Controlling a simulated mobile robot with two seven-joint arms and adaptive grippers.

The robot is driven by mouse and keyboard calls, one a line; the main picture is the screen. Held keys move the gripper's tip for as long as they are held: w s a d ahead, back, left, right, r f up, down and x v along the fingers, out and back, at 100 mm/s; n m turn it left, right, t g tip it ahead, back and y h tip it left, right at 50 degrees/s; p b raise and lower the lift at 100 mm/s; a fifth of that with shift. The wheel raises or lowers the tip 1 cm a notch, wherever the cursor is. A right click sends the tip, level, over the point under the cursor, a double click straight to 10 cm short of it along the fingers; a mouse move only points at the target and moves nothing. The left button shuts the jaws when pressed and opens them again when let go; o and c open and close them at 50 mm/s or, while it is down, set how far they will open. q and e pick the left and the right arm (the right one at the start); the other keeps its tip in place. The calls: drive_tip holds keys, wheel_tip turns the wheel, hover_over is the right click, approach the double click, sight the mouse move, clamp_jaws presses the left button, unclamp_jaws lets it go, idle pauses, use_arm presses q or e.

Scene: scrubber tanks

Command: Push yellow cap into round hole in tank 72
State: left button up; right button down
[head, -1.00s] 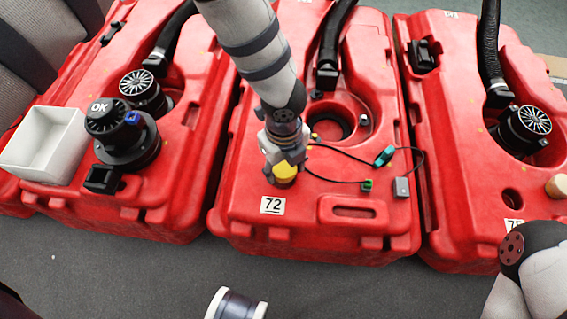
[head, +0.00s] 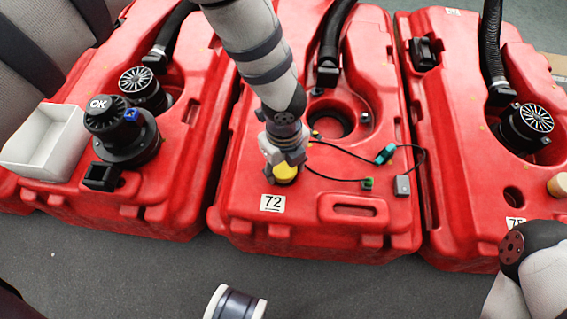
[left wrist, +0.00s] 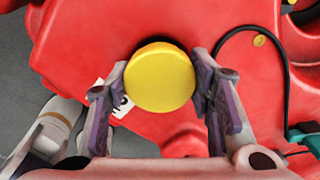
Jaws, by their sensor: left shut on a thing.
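The yellow cap (head: 285,173) is held at the front left of the red tank 72 (head: 237,218), just above its "72" label (head: 272,203). My left gripper (head: 284,168) points down and is shut on the cap. In the left wrist view the cap (left wrist: 160,77) sits between both fingers of my gripper (left wrist: 160,84), its round top facing the camera. A dark edge shows just behind the cap. The round hole under it is hidden, so I cannot tell how deep the cap sits. My right gripper is not in view.
A large round opening (head: 331,122) lies behind the gripper. A black cable with a teal connector (head: 385,154) and a grey block (head: 402,186) lie to the right. A white box (head: 45,143) and a black pump unit (head: 125,133) stand on the left tank. Tank 75 (head: 455,150) is at right.

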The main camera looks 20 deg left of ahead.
use_arm(q)
drive_tip(key=shift+f, duration=0.5)
idle(0.8)
drive_tip(key=o, duration=1.7)
drive_tip(key=shift+r+p, duration=2.45)
drive_tip(key=shift+r, duration=1.2)
drive_tip(key=shift+f, duration=0.1)
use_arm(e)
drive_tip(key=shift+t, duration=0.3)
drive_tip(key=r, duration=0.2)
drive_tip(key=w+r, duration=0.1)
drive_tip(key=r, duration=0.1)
